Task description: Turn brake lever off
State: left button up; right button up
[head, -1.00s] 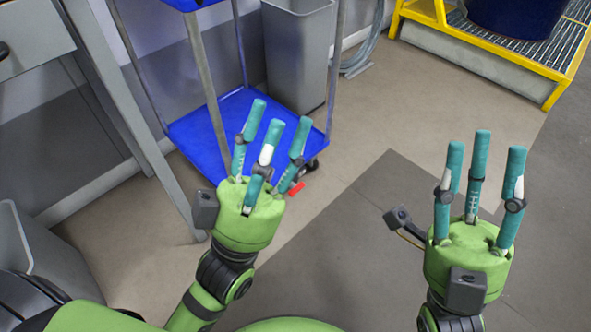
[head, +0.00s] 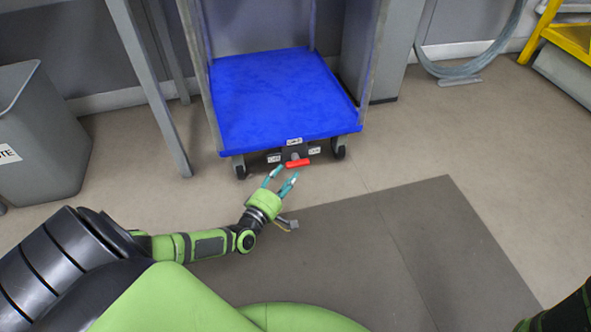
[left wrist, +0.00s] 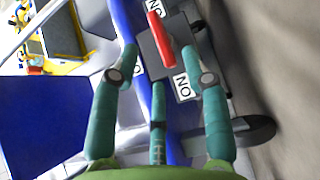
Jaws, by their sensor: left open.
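The brake lever (head: 298,162) is a red bar on a dark box under the near edge of the blue cart (head: 285,100). It also shows in the left wrist view as a red bar (left wrist: 160,42), with white labels bearing the letters N and O around its box. My left gripper (head: 286,173) is open and empty, just in front of and below the lever. In the left wrist view the lever lies between the two outer fingertips; I cannot tell whether any finger touches it. My right gripper is out of view; only a dark part of my arm shows at the lower right.
The cart stands on black wheels (head: 338,148) with upright posts. A grey bin (head: 40,135) and a table leg (head: 160,115) are at the left. A coiled hose (head: 470,68) and yellow platform (head: 555,30) are at the right. The floor in front is clear.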

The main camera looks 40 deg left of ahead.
aim_at(295, 166)
pick_arm(q)
jog(key=w+b, duration=0.2)
jog(key=w, duration=0.2)
jog(key=shift+w+a+f, duration=0.1)
jog(key=shift+a, duration=0.05)
jog(key=shift+w+b, duration=0.35)
jog(key=shift+w, duration=0.4)
grip_shut()
